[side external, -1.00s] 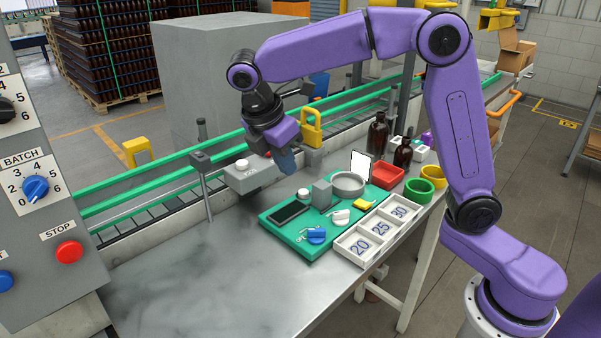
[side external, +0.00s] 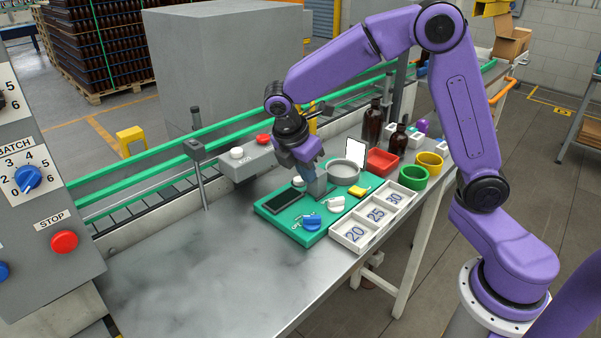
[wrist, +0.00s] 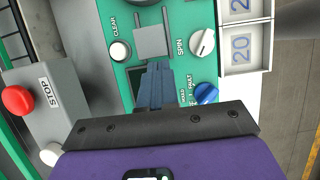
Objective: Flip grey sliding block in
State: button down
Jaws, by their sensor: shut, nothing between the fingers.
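The grey block (side external: 318,188) stands on the green panel (side external: 268,207), between the dark screen and the round grey dish. In the wrist view the block (wrist: 152,41) appears as a grey square between the CLEAR button and the SPIN knob. My gripper (side external: 309,170) is shut and empty, pointing down just above the block in the side view. In the wrist view its blue fingers (wrist: 156,68) end near the block's lower edge. Whether they touch it I cannot tell. The gripper hides part of the block in the side view.
The panel carries a white knob (side external: 335,204), a blue knob (side external: 311,222), a yellow piece (side external: 359,192) and a round grey dish (side external: 343,172). A numbered white tray (side external: 355,233) is at right. Brown bottles (side external: 373,125) stand behind. The front left table is clear.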

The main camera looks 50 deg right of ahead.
aim_at(322, 171)
jog(key=shift+d, duration=0.15)
jog(key=shift+d, duration=1.95)
jog(key=a, duration=0.4)
jog(key=shift+a+r, duration=0.3)
jog(key=shift+a, duration=0.05)
jog(key=v, duration=0.9)
jog(key=shift+r, duration=0.25)
jog(key=s+d+f+m+y, duration=0.1)
jog(key=s+f, duration=0.1)
jog(key=s, duration=0.6)
jog(key=s+d+f+m+y, duration=0.1)
jog(key=s+f+m+y, duration=0.1)
jog(key=s, duration=0.7)
jog(key=s+d+f+m+y, duration=0.1)
jog(key=s+f, duration=0.3)
jog(key=s, duration=0.5)
jog(key=shift+s+d+f+m+y, duration=0.15)
jog(key=shift+s+d+m+y, duration=0.2)
jog(key=shift+d+m, duration=0.3)
